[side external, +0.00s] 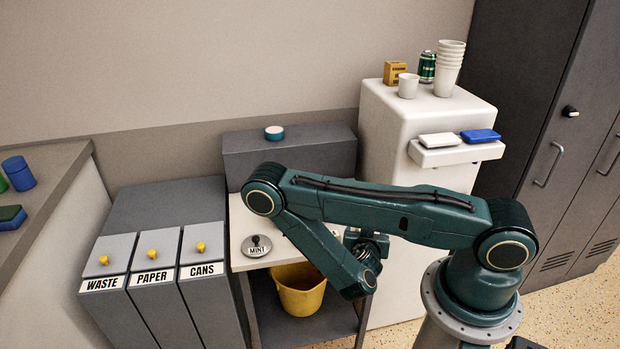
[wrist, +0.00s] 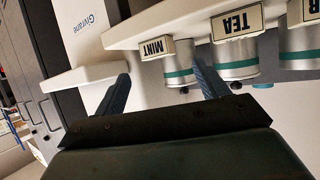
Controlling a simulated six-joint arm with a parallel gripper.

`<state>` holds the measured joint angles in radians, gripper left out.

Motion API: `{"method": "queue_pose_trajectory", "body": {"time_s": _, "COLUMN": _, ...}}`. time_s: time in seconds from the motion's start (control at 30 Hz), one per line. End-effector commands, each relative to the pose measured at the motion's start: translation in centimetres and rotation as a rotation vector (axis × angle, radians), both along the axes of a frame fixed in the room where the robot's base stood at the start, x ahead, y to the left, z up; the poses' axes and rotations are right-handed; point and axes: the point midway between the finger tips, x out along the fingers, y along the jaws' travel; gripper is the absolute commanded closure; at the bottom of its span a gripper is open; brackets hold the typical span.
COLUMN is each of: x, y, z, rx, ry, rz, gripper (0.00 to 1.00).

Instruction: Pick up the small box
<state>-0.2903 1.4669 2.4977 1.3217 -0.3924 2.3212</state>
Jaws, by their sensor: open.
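A small orange-brown box (side external: 395,73) stands on top of the white cabinet, at its back left, beside a white cup. I cannot make it out in the wrist view. My gripper (side external: 367,243) is in front of the cabinet, well below the box and apart from it, partly hidden behind my own arm. In the wrist view my gripper (wrist: 160,85) shows two spread blue fingers, with nothing held between them.
On the white cabinet (side external: 385,125) are a cup (side external: 408,86), a green can (side external: 427,67) and stacked cups (side external: 449,68). Its front ledge (side external: 455,154) holds a white and a blue block. A yellow bucket (side external: 300,290) stands below. Labelled canisters (wrist: 235,60) show in the wrist view.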

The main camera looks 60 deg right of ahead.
Motion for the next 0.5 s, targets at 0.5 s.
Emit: {"method": "queue_pose_trajectory", "body": {"time_s": 0.5, "x": 0.6, "y": -1.5, "z": -0.8, "rx": 0.000, "ry": 0.000, "rz": -0.001, "gripper": 0.27}}
